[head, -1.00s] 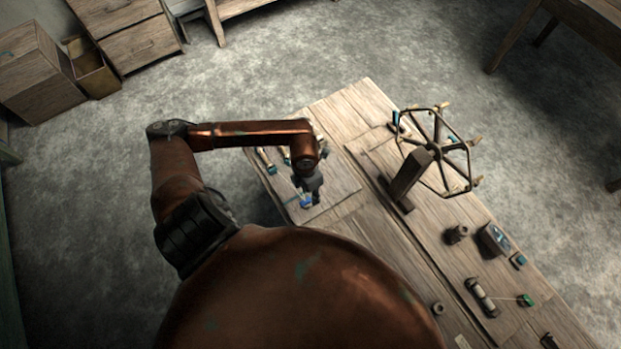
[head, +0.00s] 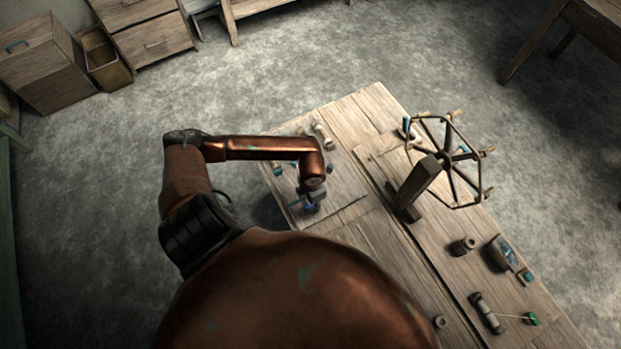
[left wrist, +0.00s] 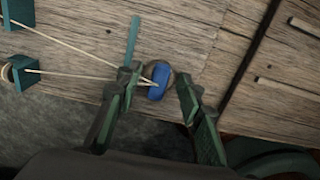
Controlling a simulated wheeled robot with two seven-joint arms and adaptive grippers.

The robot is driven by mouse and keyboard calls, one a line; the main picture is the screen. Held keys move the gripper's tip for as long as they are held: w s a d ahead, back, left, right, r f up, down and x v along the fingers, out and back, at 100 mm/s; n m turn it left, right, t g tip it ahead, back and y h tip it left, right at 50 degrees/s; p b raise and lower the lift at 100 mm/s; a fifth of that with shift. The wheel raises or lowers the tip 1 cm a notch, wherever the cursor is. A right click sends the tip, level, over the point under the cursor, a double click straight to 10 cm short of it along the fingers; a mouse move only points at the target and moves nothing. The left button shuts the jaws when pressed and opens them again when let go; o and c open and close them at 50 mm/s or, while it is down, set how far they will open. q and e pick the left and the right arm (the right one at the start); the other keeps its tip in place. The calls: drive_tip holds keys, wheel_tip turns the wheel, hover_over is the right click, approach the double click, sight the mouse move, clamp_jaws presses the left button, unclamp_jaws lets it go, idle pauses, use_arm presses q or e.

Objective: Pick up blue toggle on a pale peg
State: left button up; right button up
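The blue toggle (left wrist: 158,82) is a small rounded blue piece in the middle of the left wrist view, with pale cords running from it to the left. A rounded brownish edge shows around it, probably the peg top, mostly hidden under the toggle. My left gripper (left wrist: 159,82) is open, with one dark green finger on each side of the toggle. The left finger is close to it; a gap shows on the right. In the head view my left gripper (head: 307,197) is over the table's near left corner, partly hiding the toggle (head: 311,209). My right gripper is not in view.
Teal blocks (left wrist: 24,73) hold the far cord ends, and a teal strip (left wrist: 133,38) lies beside the left finger. The wooden table (head: 362,115) also carries a spoked wheel on a post (head: 420,185), a spool (head: 463,246) and small parts on the right.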

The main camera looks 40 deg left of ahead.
use_arm(q)
drive_tip(key=shift+c, duration=0.7)
drive_tip(key=c, duration=0.7)
drive_tip(key=shift+r, duration=0.1)
